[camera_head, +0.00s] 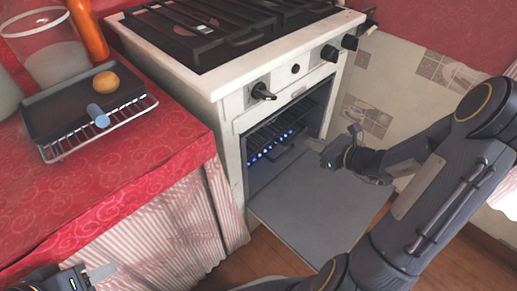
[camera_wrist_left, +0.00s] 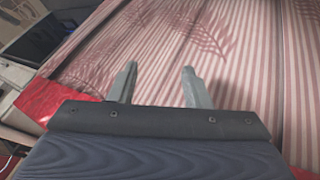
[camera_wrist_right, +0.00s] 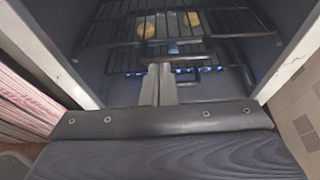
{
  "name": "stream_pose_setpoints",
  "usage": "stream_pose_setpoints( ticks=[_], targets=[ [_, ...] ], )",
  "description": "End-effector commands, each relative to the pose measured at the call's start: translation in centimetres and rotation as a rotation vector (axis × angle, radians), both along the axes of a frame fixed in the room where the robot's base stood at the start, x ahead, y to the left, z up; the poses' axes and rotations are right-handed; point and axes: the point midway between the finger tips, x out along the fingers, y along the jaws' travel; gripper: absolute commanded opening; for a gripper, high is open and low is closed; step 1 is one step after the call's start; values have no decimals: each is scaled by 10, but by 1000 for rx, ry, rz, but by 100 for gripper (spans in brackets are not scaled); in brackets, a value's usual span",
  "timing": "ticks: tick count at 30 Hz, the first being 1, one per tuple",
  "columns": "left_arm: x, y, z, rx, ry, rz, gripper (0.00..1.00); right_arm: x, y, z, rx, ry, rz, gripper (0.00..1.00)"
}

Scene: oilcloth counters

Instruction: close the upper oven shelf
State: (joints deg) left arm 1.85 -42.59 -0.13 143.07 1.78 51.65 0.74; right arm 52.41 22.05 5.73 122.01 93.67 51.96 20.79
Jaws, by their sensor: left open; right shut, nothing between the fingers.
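The white oven (camera_head: 240,175) stands with its door (camera_head: 310,195) folded down flat. In the right wrist view a dark wire upper shelf (camera_wrist_right: 225,22) sits inside the cavity, with two yellowish round items on it. More dark bars (camera_wrist_right: 105,65) show lower down; how far the shelf stands out is hard to tell. My right gripper (camera_head: 320,146) is shut and empty at the right of the oven opening, above the door; its fingers (camera_wrist_right: 158,68) point into the cavity below the upper shelf. Contact is unclear. My left gripper (camera_head: 100,272) is open and empty, facing the striped curtain (camera_wrist_left: 230,50).
Blue lights (camera_head: 272,146) glow inside the oven. A red-covered counter (camera_head: 150,150) at left holds a dark tray (camera_head: 50,115) with an orange round item, on a wire rack. A jar (camera_head: 45,50) and orange bottle (camera_head: 88,30) stand behind. My right arm fills the right side.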

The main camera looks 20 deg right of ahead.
Motion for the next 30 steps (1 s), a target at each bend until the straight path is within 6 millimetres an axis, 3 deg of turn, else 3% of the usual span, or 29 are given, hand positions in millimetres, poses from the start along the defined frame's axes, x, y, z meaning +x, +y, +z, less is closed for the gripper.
stream_pose_setpoints(
  ticks=[1, 5, 19, 30],
  targets=[
    [0, 0, -10, 0, 0, 0, 44, -6, -5, -5, 0, -15, -17, 0],
    [0, 0, -13, 0, -1, 0, 44, -6, -6, -3, 1, -32, -27, 0],
    [0, 0, -41, 0, 0, 0, 44, 63, 24, -26, 3, -31, -23, 0],
    [0, 0, -45, 0, 0, 0, 44, 79, 30, -29, 2, -28, -25, 0]
  ],
)
